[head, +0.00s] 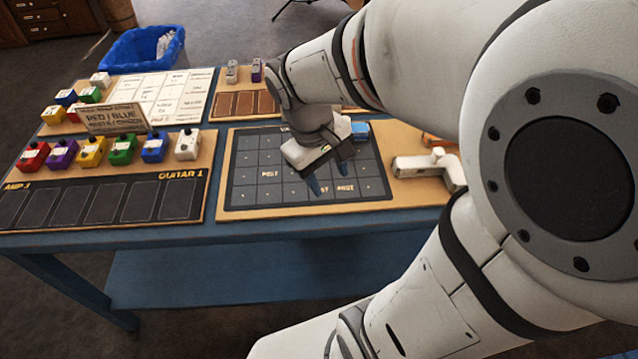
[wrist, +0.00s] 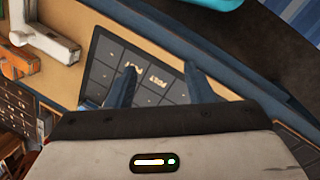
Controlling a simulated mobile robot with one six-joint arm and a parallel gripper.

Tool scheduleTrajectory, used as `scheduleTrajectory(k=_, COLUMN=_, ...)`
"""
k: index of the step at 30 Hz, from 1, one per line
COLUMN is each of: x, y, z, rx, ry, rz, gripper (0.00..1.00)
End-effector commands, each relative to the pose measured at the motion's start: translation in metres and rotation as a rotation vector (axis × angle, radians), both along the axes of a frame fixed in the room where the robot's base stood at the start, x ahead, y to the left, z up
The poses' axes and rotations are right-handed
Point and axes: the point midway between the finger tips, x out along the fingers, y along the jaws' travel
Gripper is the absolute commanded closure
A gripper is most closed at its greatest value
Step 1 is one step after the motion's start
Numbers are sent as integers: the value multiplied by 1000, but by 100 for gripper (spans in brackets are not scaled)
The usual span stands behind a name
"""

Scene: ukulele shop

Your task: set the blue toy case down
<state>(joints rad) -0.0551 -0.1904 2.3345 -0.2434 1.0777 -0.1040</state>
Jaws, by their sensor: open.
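My gripper (head: 328,180) is over the dark gridded mat (head: 255,190), fingers pointing down. Its two blue fingers (wrist: 158,88) are apart, with nothing visible between them in the wrist view. A small light-blue block (head: 360,129) shows just behind my gripper near the mat's far right corner. My gripper partly hides it, and I cannot tell whether it is the blue toy case. A bright blue thing (wrist: 212,3) is cut off at the top of the wrist view, past the table edge; I cannot tell what it is.
A white tool-like object (head: 425,172) lies right of the mat. A row of coloured pedals, including a blue one (head: 153,147), and a sign (head: 112,118) stand at left. A blue bin (head: 118,50) is behind the table. Most visible mat cells are bare.

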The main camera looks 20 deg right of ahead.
Motion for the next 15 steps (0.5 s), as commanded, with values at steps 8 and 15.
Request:
scheduleTrajectory(k=8, x=-32, y=24, z=8, rx=208, ry=-248, rz=-229, gripper=52)
scheduleTrajectory(k=15, x=-35, y=28, z=9, rx=239, ry=-284, rz=-264, gripper=52)
